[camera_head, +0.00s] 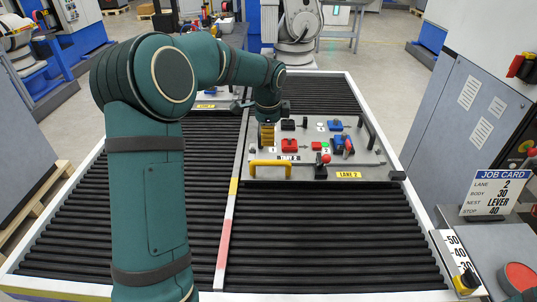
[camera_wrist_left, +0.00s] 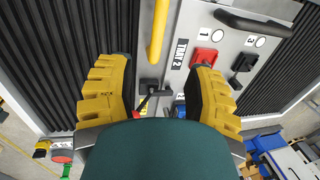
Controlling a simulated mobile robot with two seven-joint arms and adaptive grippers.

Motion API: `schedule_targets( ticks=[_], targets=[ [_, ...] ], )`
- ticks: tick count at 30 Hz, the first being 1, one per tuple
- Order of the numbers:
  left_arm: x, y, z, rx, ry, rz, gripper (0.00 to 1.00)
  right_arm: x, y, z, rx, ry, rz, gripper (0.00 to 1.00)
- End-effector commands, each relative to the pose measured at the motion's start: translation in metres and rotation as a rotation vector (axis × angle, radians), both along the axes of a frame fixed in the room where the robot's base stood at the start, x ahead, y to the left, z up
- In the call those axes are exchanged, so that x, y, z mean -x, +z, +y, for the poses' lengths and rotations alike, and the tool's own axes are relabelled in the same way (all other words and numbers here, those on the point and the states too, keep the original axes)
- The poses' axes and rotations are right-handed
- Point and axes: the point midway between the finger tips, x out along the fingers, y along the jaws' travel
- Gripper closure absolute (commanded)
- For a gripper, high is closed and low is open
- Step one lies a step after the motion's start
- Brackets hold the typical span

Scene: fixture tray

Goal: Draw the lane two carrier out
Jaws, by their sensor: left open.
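The lane two carrier (camera_head: 318,173) is a grey plate with a "LANE 2" label on its front edge, lying on the right-hand roller lane. A yellow handle (camera_head: 270,170) stands at its front left; it also shows at the top of the left wrist view (camera_wrist_left: 158,30). A black handle (camera_head: 366,127) stands at its right side. My left gripper (camera_head: 267,135) points down over the carrier's left side, behind the yellow handle. In the left wrist view its yellow fingers (camera_wrist_left: 150,95) are wide apart with nothing held between them. My right gripper is out of view.
On the carrier sit red blocks (camera_head: 289,145), blue blocks and a red-knobbed lever (camera_head: 322,165). A red-and-white strip (camera_head: 226,230) divides the lanes. Rollers in front of the carrier (camera_head: 330,230) are clear. A job card (camera_head: 492,195) and a numbered scale (camera_head: 457,260) stand at right.

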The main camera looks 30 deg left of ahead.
Motion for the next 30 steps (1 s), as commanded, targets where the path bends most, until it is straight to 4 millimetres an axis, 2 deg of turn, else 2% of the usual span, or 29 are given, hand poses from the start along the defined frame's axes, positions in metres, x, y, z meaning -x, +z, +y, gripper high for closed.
schedule_targets(
  ticks=[5, 15, 21, 30],
  targets=[
    [-0.002, -0.019, 0.002, 0.001, 0.0, 0.003, 0.48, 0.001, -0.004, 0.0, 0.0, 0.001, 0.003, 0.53],
    [-0.013, -0.084, 0.008, 0.0, 0.0, 0.004, 0.48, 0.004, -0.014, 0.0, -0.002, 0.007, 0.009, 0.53],
    [-0.018, -0.116, 0.012, 0.0, 0.0, 0.004, 0.48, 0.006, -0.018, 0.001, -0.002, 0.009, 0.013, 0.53],
    [-0.022, -0.134, 0.014, 0.0, 0.001, 0.001, 0.48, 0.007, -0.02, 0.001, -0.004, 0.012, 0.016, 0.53]
  ],
)
